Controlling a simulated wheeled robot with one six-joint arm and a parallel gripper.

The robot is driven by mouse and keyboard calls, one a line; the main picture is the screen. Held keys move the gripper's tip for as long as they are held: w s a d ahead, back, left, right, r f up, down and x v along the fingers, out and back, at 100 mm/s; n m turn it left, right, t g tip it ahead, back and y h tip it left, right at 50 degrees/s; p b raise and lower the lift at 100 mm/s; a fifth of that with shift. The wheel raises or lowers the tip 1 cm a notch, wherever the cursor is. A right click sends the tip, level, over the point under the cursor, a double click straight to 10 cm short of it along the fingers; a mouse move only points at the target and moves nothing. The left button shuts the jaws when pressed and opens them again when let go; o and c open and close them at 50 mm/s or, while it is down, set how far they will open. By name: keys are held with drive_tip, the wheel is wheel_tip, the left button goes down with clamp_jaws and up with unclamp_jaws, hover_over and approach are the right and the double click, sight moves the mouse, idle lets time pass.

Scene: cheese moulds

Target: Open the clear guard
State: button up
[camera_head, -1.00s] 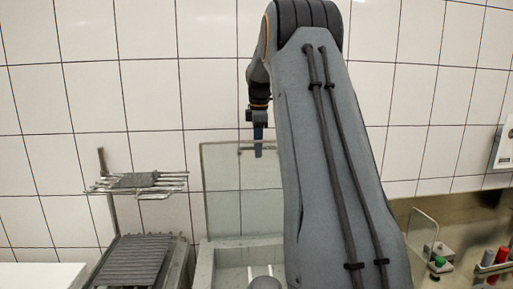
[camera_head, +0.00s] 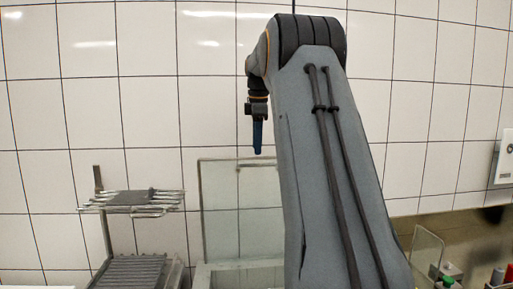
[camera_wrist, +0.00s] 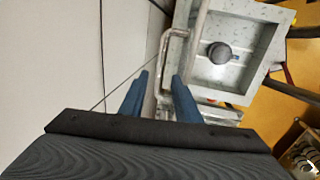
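The clear guard (camera_head: 220,212) is a see-through panel that stands upright against the tiled wall, above a pale stone-like basin. A thin bar handle (camera_head: 240,167) runs near its top edge. My gripper (camera_head: 258,152) points down just above the handle, with its fingertips above the guard's top edge. My arm hides the guard's right part in the head view.
The speckled basin (camera_wrist: 272,22) holds a dark round knob-like part (camera_wrist: 221,52). A wire rack (camera_head: 170,200) stands left, above a ribbed dark block (camera_head: 130,272). A smaller clear panel (camera_head: 427,250) and bottles (camera_head: 498,275) are at right.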

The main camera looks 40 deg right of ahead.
drive_tip(key=c, duration=0.6)
drive_tip(key=shift+s+a+r+m+b, duration=0.15)
drive_tip(key=shift+r+m+b, duration=0.05)
drive_tip(key=shift+m, duration=0.4)
drive_tip(key=shift+s+a+r+m+b, duration=0.15)
drive_tip(key=shift+m, duration=0.45)
clamp_jaws()
drive_tip(key=s+a+r+m+t+h+b, duration=0.1)
drive_tip(key=s+a+r+m+b, duration=0.4)
drive_tip(key=m, duration=1.2)
drive_tip(key=s+a+m+t+b, duration=0.1)
drive_tip(key=s+a+m+b, duration=0.35)
drive_tip(key=m, duration=1.15)
drive_tip(key=w+d+f+p, duration=0.5)
drive_tip(key=f+p, duration=0.2)
drive_tip(key=f, duration=0.1)
drive_tip(key=shift+w+m, duration=0.2)
drive_tip(key=shift+m, duration=0.1)
